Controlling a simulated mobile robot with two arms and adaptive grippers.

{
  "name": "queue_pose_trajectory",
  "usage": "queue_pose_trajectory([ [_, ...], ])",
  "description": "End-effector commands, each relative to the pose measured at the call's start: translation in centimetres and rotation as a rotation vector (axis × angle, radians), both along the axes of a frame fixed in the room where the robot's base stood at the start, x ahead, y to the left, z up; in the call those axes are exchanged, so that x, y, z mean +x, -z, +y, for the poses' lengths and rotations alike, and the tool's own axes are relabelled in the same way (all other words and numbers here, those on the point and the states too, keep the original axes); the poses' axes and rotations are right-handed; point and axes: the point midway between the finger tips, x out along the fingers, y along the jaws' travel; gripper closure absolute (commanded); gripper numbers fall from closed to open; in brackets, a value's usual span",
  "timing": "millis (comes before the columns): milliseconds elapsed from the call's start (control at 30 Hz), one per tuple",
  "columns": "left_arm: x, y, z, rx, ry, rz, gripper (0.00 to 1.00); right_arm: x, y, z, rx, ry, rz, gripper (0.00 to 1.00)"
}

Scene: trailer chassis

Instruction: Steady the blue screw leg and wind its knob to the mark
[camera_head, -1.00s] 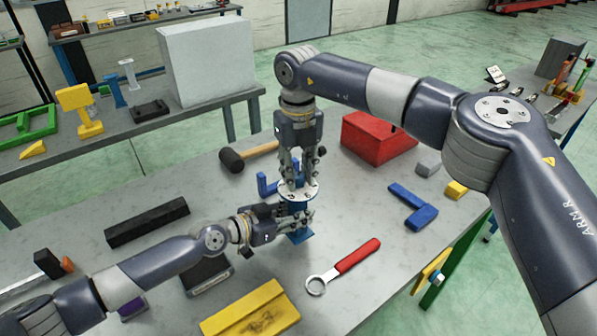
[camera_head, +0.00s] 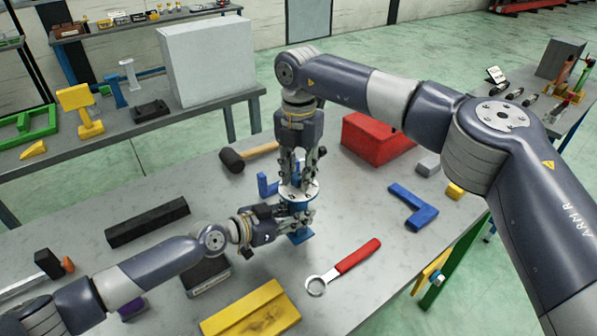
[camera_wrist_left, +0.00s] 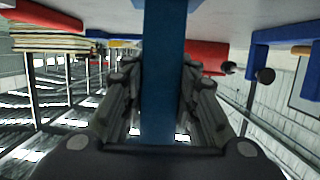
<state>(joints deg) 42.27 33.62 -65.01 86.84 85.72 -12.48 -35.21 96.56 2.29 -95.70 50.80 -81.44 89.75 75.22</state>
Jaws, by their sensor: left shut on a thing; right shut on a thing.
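The blue screw leg (camera_head: 301,237) stands upright on the grey table, its foot showing below my left gripper. A pale round disc (camera_head: 311,193) with dark marks sits around its upper part. My left gripper (camera_head: 303,216) reaches in level from the left and is shut on the leg's post; in the left wrist view the blue post (camera_wrist_left: 163,50) runs between both fingers. My right gripper (camera_head: 297,179) points straight down just above the disc and is shut on the leg's knob. The fingers hide most of the knob, and I cannot read the mark.
A red-handled ring wrench (camera_head: 356,256) lies in front right of the leg, and a yellow block (camera_head: 250,311) in front left. A mallet (camera_head: 234,160), red box (camera_head: 370,140), blue bracket (camera_head: 413,207) and black bar (camera_head: 147,222) lie around.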

Motion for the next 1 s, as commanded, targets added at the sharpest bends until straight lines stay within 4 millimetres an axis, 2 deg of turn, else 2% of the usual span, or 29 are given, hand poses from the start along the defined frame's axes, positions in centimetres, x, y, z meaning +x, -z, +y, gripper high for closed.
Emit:
queue_pose_trajectory([
  [33, -0.18, -0.17, -0.29, -0.004, 0.006, -0.001, 1.00, 0.02, 0.62, -0.28, -0.007, 0.035, 0.004, 0.96],
  [400, -0.17, -0.21, -0.31, -0.006, 0.005, -0.001, 1.00, 0.00, 0.63, -0.30, -0.007, 0.188, 0.003, 0.96],
  [933, -0.15, -0.27, -0.33, -0.007, 0.005, -0.002, 1.00, 0.01, 0.64, -0.32, -0.008, 0.212, 0.004, 0.96],
  [967, -0.15, -0.28, -0.33, -0.007, 0.005, -0.002, 1.00, 0.01, 0.64, -0.32, -0.008, 0.212, 0.004, 0.70],
  [1000, -0.14, -0.28, -0.33, -0.007, 0.005, -0.002, 1.00, 0.01, 0.63, -0.31, -0.008, 0.212, 0.004, 0.61],
])
